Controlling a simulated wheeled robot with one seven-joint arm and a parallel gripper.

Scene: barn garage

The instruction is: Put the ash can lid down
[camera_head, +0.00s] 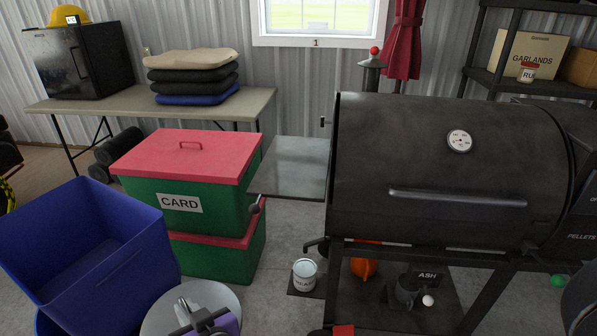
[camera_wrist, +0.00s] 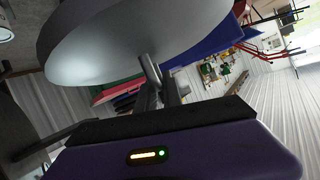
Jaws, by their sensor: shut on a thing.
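The ash can lid (camera_head: 226,302), a light grey disc, is at the bottom of the head view, in front of the green boxes. My gripper (camera_head: 206,322) is over it, partly cut off by the frame edge. In the wrist view the lid's broad pale disc (camera_wrist: 130,45) fills the top, and my gripper (camera_wrist: 155,85) is shut on its short handle. The lid appears held in the air. A dark block marked ASH (camera_head: 427,276) stands on the grill's lower shelf, by a small dark container (camera_head: 405,293); I cannot tell whether this is the ash can.
A large black grill (camera_head: 430,170) with a side shelf (camera_head: 295,165) stands right. Green boxes with red lids (camera_head: 190,155) and a blue bin (camera_head: 85,240) are left. A small white pail (camera_head: 304,275) is by the grill. Some grey floor shows between boxes and grill.

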